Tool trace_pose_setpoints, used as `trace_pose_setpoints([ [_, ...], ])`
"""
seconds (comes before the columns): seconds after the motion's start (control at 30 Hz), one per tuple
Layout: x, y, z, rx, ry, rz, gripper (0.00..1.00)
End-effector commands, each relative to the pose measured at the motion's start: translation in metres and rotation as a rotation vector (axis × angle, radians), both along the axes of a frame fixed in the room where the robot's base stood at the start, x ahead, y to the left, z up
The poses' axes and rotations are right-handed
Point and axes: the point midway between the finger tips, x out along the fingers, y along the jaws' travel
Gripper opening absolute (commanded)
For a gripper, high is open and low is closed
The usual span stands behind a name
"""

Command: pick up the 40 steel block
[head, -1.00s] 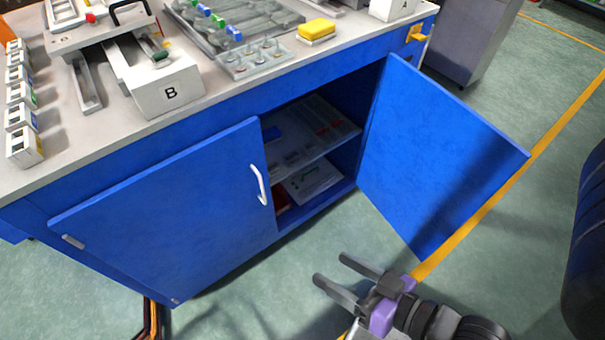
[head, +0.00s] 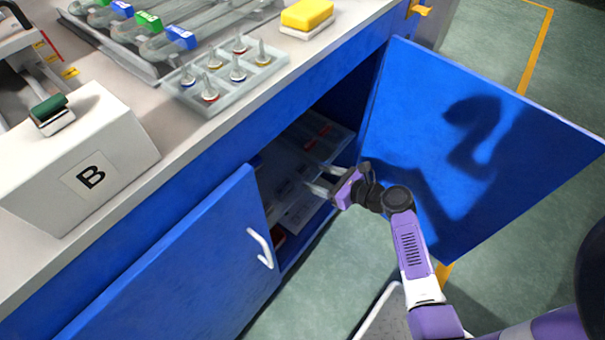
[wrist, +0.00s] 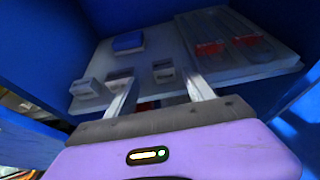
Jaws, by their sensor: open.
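In the wrist view, several small grey steel blocks stand in a row on the cabinet shelf (wrist: 225,72): a left block (wrist: 87,88), a middle block (wrist: 118,76) and a right block (wrist: 163,71). Their markings are too small to read, so I cannot tell which is the 40 block. My gripper (wrist: 160,79) is open and empty. Its fingers point into the cabinet toward the row, the left finger in line with the middle block and the right finger just right of the right block. In the head view, my gripper (head: 317,180) is at the cabinet opening.
The open right door (head: 475,150) stands beside my arm. The left door (head: 185,275) covers part of the cabinet. The worktop (head: 215,135) overhangs the opening.

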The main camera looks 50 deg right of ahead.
Motion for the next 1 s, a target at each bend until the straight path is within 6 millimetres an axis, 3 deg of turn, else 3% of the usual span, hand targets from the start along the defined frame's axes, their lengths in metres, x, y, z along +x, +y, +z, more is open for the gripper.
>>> trace_pose_setpoints([
  [0.6,0.064,-0.007,-0.031,0.006,-0.002,0.000,0.62],
  [0.9,0.070,-0.006,-0.031,0.005,-0.002,0.000,0.62],
  [0.93,0.070,-0.006,-0.031,0.005,-0.002,0.000,0.60],
  [1.0,0.070,-0.006,-0.031,0.005,-0.002,0.000,0.46],
])
